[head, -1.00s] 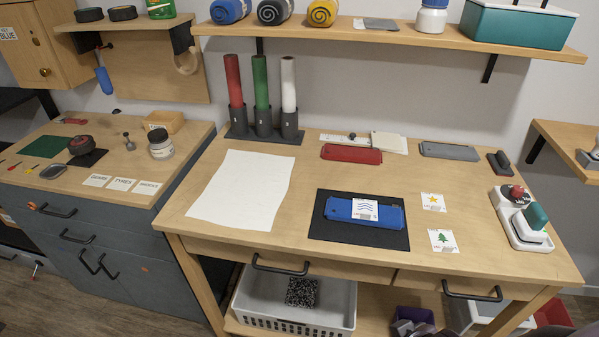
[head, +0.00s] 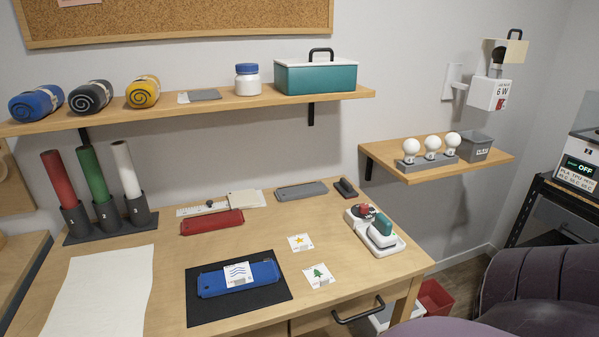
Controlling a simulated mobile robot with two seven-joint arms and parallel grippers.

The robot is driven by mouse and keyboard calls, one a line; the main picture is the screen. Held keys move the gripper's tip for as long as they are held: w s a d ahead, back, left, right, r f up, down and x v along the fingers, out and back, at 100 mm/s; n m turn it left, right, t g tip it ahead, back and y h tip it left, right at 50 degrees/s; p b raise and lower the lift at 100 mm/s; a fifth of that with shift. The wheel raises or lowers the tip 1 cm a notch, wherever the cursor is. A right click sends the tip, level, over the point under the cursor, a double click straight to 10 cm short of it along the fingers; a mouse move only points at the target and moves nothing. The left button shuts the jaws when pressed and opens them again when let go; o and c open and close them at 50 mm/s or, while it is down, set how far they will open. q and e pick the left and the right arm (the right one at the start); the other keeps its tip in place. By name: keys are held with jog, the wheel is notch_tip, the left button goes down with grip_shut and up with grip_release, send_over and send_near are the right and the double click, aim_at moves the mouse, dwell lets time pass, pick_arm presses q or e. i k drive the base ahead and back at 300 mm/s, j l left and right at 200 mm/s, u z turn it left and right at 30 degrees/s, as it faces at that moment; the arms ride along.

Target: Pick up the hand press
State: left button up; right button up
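No object is clearly labelled as the hand press, so I cannot tell for sure which one it is. A white tray (head: 396,248) at the right end of the workbench holds a press-like tool with a teal handle (head: 381,224) and a white body. Beside it in the tray is a tool with a red and dark top (head: 363,211). A small dark tool (head: 345,187) lies behind the tray, near the back right corner. Neither of my grippers is in view, and nothing is seen touching these things.
A blue case (head: 212,284) lies on a black mat (head: 262,302). A red case (head: 212,223), grey case (head: 301,190), star card (head: 300,243) and tree card (head: 319,276) are nearby. A purple chair (head: 540,290) stands at lower right. A shelf (head: 220,104) overhangs the bench (head: 345,262).

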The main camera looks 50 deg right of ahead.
aim_at(380, 233)
jog(key=k+z, duration=0.1)
jog(key=z, duration=1.95)
